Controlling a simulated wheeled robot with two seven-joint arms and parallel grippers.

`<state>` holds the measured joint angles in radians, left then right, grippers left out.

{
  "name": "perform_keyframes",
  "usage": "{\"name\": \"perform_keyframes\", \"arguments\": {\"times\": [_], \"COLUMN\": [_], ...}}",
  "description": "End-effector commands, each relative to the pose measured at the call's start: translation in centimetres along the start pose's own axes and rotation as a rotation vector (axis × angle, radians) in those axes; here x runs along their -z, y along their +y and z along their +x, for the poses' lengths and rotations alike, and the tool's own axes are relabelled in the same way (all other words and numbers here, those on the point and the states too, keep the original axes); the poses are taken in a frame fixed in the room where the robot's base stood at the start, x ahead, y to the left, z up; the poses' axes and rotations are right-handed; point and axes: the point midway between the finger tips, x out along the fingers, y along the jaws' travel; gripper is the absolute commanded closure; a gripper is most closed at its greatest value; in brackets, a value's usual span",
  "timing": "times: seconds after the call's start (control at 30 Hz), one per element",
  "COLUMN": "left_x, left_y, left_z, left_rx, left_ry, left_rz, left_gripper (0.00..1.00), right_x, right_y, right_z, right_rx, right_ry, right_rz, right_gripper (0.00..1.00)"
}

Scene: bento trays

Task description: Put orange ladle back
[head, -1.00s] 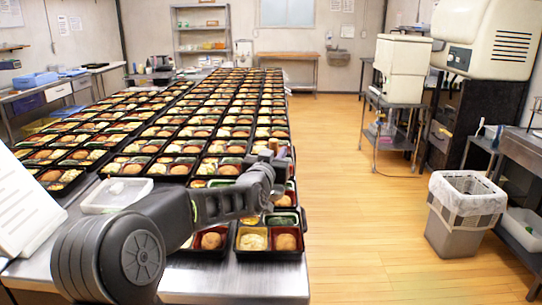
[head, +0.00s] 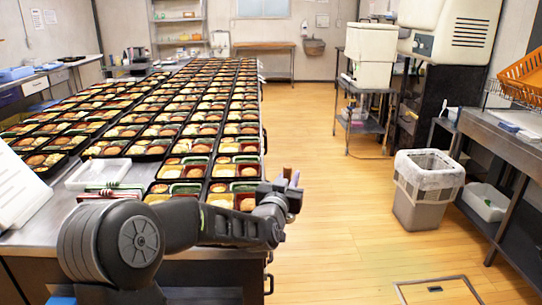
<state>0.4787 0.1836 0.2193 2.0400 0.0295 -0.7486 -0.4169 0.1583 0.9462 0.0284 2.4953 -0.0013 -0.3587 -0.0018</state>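I cannot make out an orange ladle in the head view. My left gripper (head: 291,182) is at the end of my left arm, beyond the right edge of the long table, near the closest bento trays (head: 232,200). Its fingers are small and seen from behind, so I cannot tell whether they are open or hold something. My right gripper is not in view. A white container (head: 86,182) stands on the near left of the table, with thin green and red items beside it, partly behind my arm.
Rows of filled bento trays cover the table. A grey bin (head: 424,212) with a white liner stands on the floor. The wooden floor between table and bin is clear. A floor hatch (head: 436,290) lies at bottom right.

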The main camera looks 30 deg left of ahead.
Motion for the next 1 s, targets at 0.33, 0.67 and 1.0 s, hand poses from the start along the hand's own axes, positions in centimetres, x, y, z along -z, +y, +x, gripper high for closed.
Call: {"name": "perform_keyframes", "arguments": {"times": [0.33,0.67,1.0], "left_x": [-12.4,-16.8,-16.9], "left_y": [13.4,19.1,19.1], "left_z": [-6.5,-11.0,-11.0], "left_rx": [-0.199,-0.303,-0.304], "left_ry": [-0.009,0.009,0.01], "left_rz": [0.002,-0.016,-0.016], "left_gripper": [1.0,1.0,1.0], "right_x": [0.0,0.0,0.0], "right_y": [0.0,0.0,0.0], "right_z": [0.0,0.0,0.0], "right_rx": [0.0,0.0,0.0], "right_ry": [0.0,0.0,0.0], "right_rz": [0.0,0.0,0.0], "right_gripper": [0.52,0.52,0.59]}}
